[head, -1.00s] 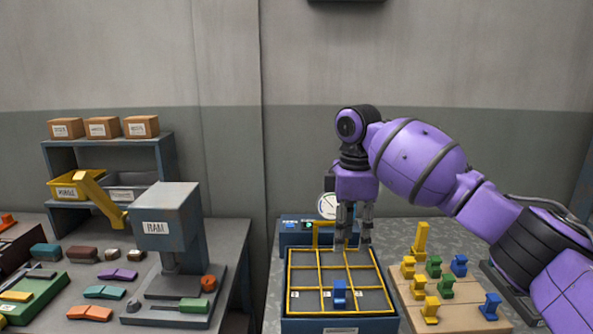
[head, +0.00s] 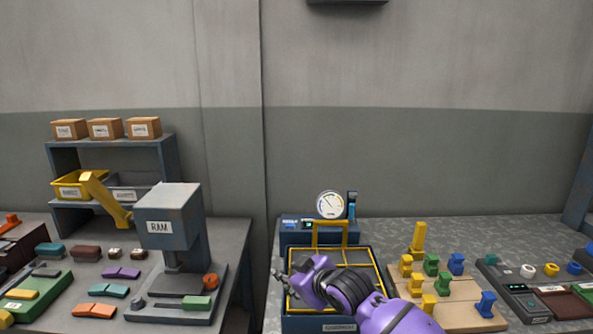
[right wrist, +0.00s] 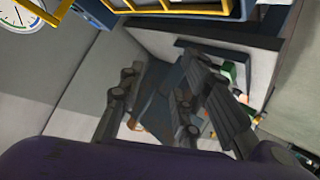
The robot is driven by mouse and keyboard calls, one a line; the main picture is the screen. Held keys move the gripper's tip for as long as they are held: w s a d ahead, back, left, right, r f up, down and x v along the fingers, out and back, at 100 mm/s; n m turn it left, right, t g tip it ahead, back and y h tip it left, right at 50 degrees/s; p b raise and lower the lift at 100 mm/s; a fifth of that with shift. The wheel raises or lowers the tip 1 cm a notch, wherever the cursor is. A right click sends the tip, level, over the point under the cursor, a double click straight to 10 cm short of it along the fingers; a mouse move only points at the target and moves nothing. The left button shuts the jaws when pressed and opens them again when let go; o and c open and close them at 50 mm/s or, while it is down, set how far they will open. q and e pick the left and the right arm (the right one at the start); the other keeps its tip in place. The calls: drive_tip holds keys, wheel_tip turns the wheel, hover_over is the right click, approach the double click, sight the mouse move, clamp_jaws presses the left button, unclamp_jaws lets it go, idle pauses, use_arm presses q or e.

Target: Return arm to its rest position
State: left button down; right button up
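My right arm, purple with black bands, comes in from the bottom of the head view and lies across the front of the yellow-gridded heater tray (head: 376,271). Its gripper (head: 278,274) points left by the tray's left edge, small and partly hidden there. In the right wrist view the two dark fingers (right wrist: 162,88) stand apart with nothing between them, so the gripper is open and empty. The arm hides much of the tray's grid, including where a blue piece stood. My left gripper is not in view.
A wooden board (head: 462,289) with yellow, green and blue pieces stands right of the tray. A round gauge (head: 330,204) stands behind it. The ram press (head: 168,225) and loose coloured parts are on the left table. A gap separates the two tables.

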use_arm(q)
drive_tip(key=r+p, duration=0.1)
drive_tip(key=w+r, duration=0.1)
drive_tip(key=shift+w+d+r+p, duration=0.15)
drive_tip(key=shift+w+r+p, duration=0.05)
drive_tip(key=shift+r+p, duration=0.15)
use_arm(e)
drive_tip(key=s+d+f+m+h, duration=0.2)
drive_tip(key=s+d+f, duration=0.5)
drive_tip(key=s, duration=0.9)
drive_tip(key=s+d+f+m+g+h, duration=0.1)
drive_tip(key=s+d+f+m, duration=0.4)
drive_tip(key=s+f, duration=0.7)
drive_tip(key=s+d+f+m+h, duration=0.3)
drive_tip(key=s+d+f, duration=0.5)
drive_tip(key=s, duration=1.3)
drive_tip(key=shift+d+f+m+g, duration=0.3)
drive_tip(key=shift+d+f+g, duration=0.1)
drive_tip(key=shift+f, duration=0.45)
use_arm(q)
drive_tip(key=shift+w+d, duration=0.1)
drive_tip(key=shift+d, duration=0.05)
use_arm(e)
drive_tip(key=shift+w, duration=0.1)
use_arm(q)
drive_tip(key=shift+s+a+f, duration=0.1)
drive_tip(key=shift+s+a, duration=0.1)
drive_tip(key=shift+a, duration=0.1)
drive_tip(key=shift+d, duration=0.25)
